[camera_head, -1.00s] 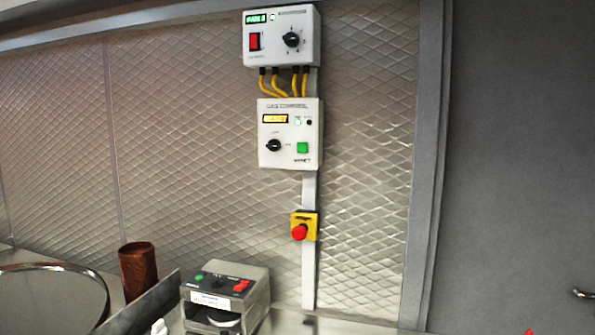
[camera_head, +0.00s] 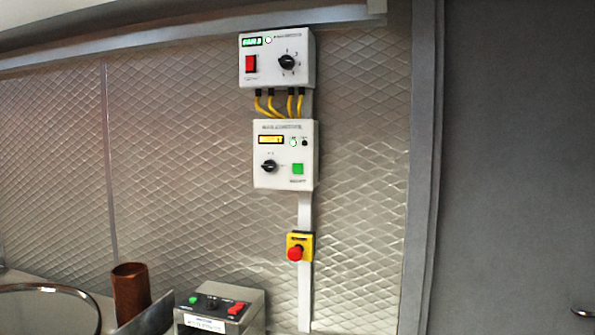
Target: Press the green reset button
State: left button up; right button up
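Another green button (camera_head: 194,300) is on the grey counter unit (camera_head: 222,306) at the bottom. Neither of my grippers shows in the head view, and nothing covers the reset button.
Above is a white fan box (camera_head: 277,58) with a red switch, joined by yellow cables. Below is a red emergency button (camera_head: 295,253) on a yellow housing. A brown cylinder (camera_head: 131,291) and a round metal rim (camera_head: 50,288) are at lower left. The wall before the boxes is clear.

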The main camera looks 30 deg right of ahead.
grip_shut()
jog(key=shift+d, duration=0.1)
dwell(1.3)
